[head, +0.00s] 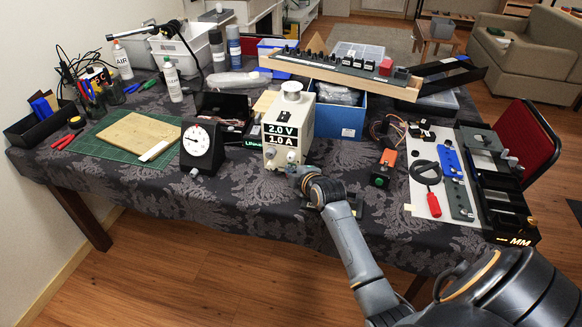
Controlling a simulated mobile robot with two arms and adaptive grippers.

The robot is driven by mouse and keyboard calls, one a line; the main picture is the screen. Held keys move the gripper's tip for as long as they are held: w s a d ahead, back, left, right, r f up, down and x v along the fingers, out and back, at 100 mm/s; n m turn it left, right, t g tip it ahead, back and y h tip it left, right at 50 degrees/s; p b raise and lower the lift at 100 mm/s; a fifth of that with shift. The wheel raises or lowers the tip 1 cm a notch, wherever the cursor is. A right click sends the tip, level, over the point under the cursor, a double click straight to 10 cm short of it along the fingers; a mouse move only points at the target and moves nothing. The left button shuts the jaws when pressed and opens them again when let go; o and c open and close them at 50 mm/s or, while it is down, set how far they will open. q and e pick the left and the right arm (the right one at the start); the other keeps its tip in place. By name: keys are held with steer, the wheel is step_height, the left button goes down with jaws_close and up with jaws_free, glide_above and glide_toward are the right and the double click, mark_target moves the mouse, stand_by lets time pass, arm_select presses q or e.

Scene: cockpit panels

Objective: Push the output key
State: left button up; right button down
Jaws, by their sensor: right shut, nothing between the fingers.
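The cream power supply (301,112) stands near the front middle of the table, its black display reading 2.0 V and 1.0 A. Small round knobs show on its front below the display. I cannot make out the output key; my right gripper covers part of the lower front. My right gripper (293,172) is shut and empty, its tip at the lower front of the power supply. I cannot tell whether it touches the front. My left gripper is not in view.
A dial gauge (197,146) stands left of the power supply. A blue box (341,117) is behind it on the right. The cloth at front left is clear.

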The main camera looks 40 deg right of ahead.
steer(key=s+a+p, duration=0.1)
steer(key=a+p, duration=0.1)
steer(key=s+a+p, duration=0.2)
steer(key=shift+s+r, duration=0.1)
steer(key=shift+r, duration=0.05)
steer(key=shift+s+a, duration=0.35)
